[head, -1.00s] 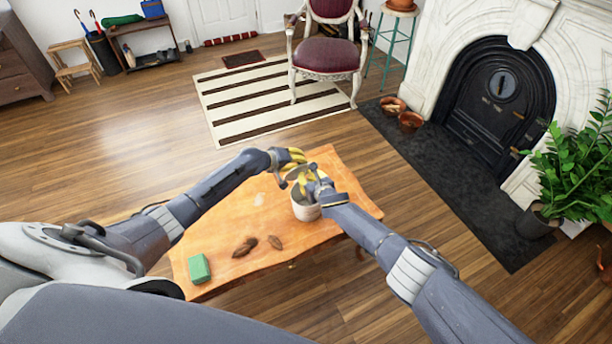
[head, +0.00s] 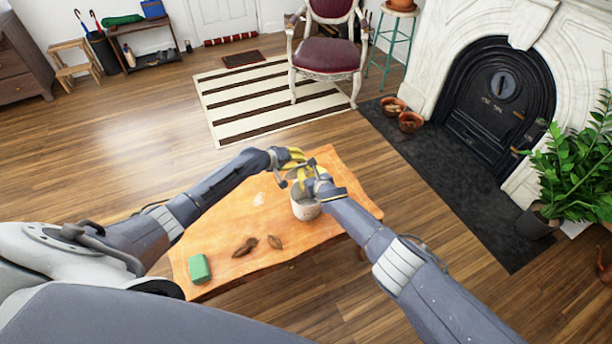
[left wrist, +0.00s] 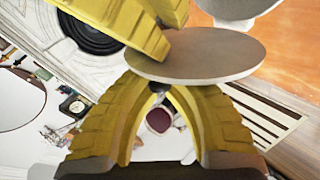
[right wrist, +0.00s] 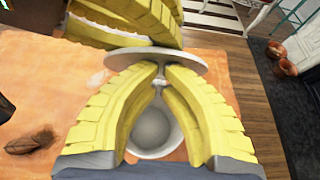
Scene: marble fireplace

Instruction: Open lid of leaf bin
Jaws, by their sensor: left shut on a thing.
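The leaf bin (head: 306,211), a small pale pot, stands on the wooden table with its mouth uncovered. Its round pale inside (right wrist: 153,130) shows between my right fingers in the right wrist view. My left gripper (head: 298,170) is shut on the small knob of the pale, disc-shaped lid (left wrist: 215,52), which is off the bin. The lid also shows in the right wrist view (right wrist: 118,60). My right gripper (head: 308,180) is over the bin, right beside the lid. Its fingertips (right wrist: 160,70) are close together by the lid, and their grip is unclear.
On the wooden table (head: 215,230) are brown leaves (head: 245,247) and a green block (head: 199,268) at the near left. A potted plant (head: 540,218) stands at right by the fireplace. The table's left middle is mostly clear.

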